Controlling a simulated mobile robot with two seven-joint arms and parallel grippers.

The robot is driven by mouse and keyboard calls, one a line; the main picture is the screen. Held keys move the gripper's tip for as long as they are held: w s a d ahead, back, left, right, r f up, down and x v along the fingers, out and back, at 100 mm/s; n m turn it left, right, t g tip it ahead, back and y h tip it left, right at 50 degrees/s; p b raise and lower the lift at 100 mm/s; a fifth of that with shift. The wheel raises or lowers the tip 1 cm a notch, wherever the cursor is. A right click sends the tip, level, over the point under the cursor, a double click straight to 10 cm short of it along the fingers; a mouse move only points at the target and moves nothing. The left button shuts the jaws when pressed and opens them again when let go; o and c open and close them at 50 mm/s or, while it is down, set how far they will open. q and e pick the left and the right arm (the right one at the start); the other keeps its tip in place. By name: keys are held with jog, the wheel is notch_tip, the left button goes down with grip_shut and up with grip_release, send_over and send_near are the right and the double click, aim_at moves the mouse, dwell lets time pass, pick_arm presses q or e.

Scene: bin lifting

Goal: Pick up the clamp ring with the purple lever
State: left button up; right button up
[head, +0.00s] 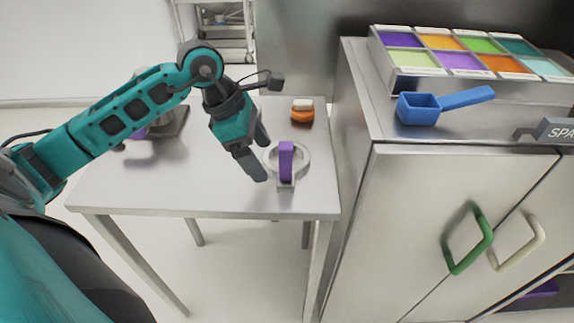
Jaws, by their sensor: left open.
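The clamp ring (304,162) is a pale metallic ring near the front right of the steel table (200,190). Its purple lever (287,160) stands upright across the ring's left-centre. My left gripper (261,158) is open just left of the ring, its fingers pointing down towards the table. One finger reaches close to the ring's left edge; I cannot tell whether it touches. No object shows between the fingers. My right gripper is not in view.
An orange and white object (302,112) stands behind the ring. A purple object (138,133) and a grey block lie behind my left arm. A taller cabinet (440,190) on the right holds a blue scoop (420,109) and a tray of coloured compartments (403,84). The table's front left is clear.

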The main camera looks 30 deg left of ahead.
aim_at(276, 172)
pick_arm(q)
jog(key=x, duration=0.5)
jog(key=shift+w+d+f, duration=0.15)
jog(key=shift+w+d, duration=0.1)
jog(key=shift+d, duration=0.2)
jog(key=shift+w+d+f, duration=0.1)
jog(key=shift+w+f, duration=0.05)
jog(key=shift+f, duration=0.4)
jog(key=shift+c, duration=0.4)
jog(key=c, duration=1.4)
jog(key=shift+c, duration=0.2)
jog(key=shift+r, duration=0.15)
